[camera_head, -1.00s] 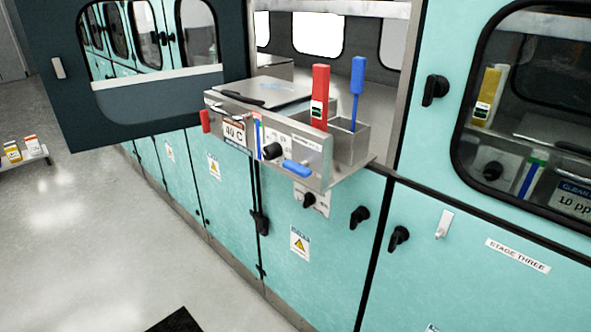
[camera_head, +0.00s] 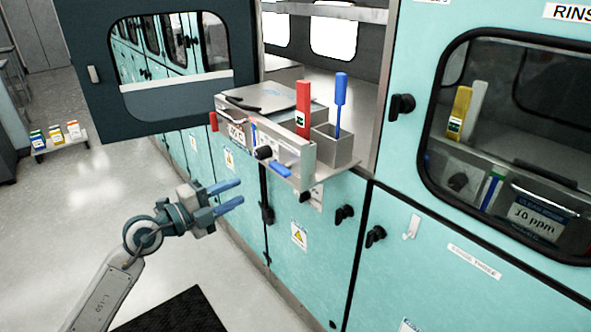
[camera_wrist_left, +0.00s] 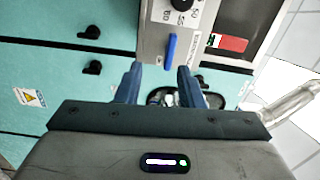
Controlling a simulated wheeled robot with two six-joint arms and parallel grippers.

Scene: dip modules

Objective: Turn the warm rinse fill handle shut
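A blue lever handle (camera_head: 283,171) is on the front panel of the open module, low at its right end. It looks like the fill handle, but I cannot read its label. My left gripper (camera_head: 241,191) is open and empty, in front of the cabinet to the left of the handle and apart from it. In the left wrist view the blue handle (camera_wrist_left: 171,50) lies ahead, lined up with the gap between the spread fingers (camera_wrist_left: 160,68). My right gripper is in neither view.
A red handle (camera_head: 213,121) is at the panel's left end, and a black knob (camera_head: 264,153) is beside the blue handle. A metal box (camera_head: 337,148) with a blue-handled tool stands behind. The dark door (camera_head: 85,115) hangs open at left.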

